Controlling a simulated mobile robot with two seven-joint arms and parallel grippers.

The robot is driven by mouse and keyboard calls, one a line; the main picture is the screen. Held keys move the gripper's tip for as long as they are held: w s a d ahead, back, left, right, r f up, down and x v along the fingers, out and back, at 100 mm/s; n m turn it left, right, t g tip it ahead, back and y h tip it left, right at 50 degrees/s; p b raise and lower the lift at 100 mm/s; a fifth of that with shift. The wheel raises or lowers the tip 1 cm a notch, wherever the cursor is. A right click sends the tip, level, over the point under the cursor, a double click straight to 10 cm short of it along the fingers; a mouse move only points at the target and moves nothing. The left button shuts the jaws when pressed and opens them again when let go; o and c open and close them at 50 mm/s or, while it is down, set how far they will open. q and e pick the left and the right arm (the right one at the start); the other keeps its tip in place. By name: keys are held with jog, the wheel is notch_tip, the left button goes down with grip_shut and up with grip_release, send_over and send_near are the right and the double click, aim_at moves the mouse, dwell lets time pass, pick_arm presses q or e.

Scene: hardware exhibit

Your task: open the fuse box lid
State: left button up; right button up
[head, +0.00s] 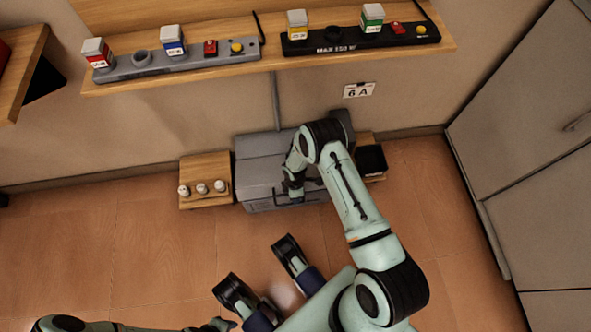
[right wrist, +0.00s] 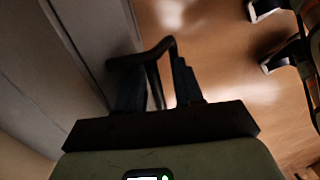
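The fuse box (head: 258,172) is a grey box low against the wall, and its lid looks shut in the head view. A dark handle (right wrist: 157,50) stands out from the grey front in the right wrist view. My right gripper (head: 293,190) is at the box's front edge; in the right wrist view its two fingers (right wrist: 158,88) are apart on either side of part of the handle, with a gap showing. I cannot tell whether a finger touches it. My left arm comes in at the bottom left; only a dark tip, perhaps its gripper (head: 226,323), shows at the lower edge.
A small wooden stand (head: 205,170) with white knobs is left of the box, and a black tray (head: 371,160) is right of it. A wooden shelf (head: 270,66) with switch panels is above. Grey cabinets (head: 525,110) stand at right. Floor in front is clear apart from my base.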

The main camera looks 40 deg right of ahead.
jog(key=w+d+r+p, duration=0.2)
jog(key=r+p, duration=0.3)
jog(key=r, duration=0.9)
jog(key=shift+w+r+p, duration=0.35)
jog(key=shift+w+r, duration=0.05)
jog(key=shift+w, duration=0.15)
dwell(0.4)
dwell(0.4)
